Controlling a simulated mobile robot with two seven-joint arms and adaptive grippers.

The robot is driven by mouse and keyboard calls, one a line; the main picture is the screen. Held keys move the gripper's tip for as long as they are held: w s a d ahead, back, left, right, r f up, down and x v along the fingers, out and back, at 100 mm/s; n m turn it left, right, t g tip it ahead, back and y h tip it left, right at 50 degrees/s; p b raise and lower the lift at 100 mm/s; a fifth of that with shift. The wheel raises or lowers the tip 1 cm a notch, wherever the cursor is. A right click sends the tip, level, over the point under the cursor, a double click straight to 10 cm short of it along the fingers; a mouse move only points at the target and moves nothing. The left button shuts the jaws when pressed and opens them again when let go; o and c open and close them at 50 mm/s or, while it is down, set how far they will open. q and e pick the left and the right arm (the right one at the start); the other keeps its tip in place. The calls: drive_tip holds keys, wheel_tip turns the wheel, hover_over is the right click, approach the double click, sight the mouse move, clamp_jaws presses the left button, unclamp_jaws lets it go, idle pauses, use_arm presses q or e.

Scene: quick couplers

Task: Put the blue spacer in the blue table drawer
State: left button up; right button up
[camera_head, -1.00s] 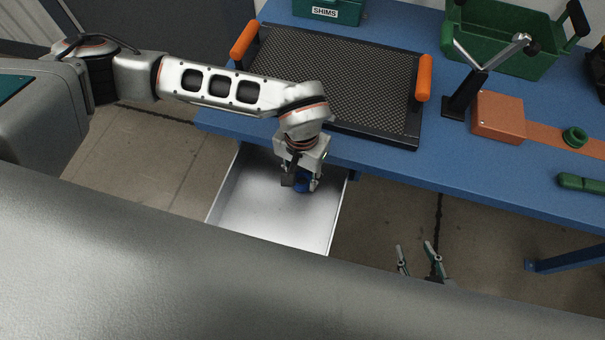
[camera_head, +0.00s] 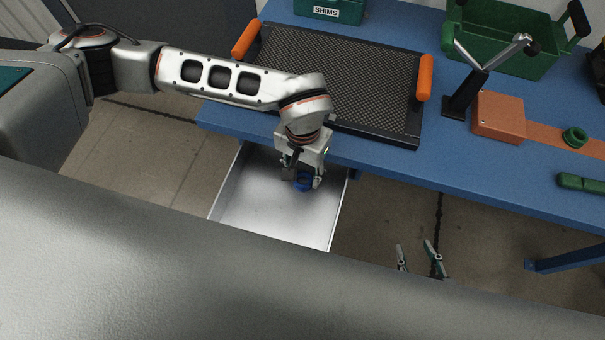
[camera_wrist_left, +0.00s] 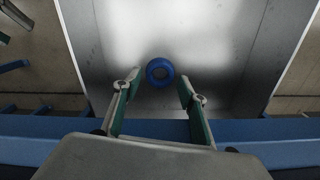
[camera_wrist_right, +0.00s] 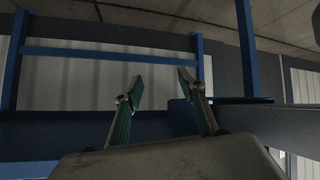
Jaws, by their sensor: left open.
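The blue spacer (camera_head: 305,186) is a small blue ring inside the pulled-out metal drawer (camera_head: 265,205) under the blue table. In the left wrist view the spacer (camera_wrist_left: 150,75) lies flat on the bare drawer floor (camera_wrist_left: 205,30), near the edge next to the table. My left gripper (camera_head: 303,178) is open above it; in the left wrist view its fingertips (camera_wrist_left: 160,84) are spread to either side of the ring, apart from it. My right gripper (camera_head: 418,258) is open and empty, low in front of the table, and also shows in the right wrist view (camera_wrist_right: 160,78).
On the blue table (camera_head: 390,165) are a black mesh tray (camera_head: 345,75) with orange handles, a green bin (camera_head: 505,45), a SHIMS box (camera_head: 330,12), an orange block (camera_head: 498,117), a green ring (camera_head: 575,138) and a black clamp stand (camera_head: 463,95). The drawer is otherwise empty.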

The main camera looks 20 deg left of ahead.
use_arm(q)
wheel_tip(320, 180, up, 10)
drive_tip(key=p, duration=0.1)
drive_tip(key=shift+s, duration=0.15)
idle(0.6)
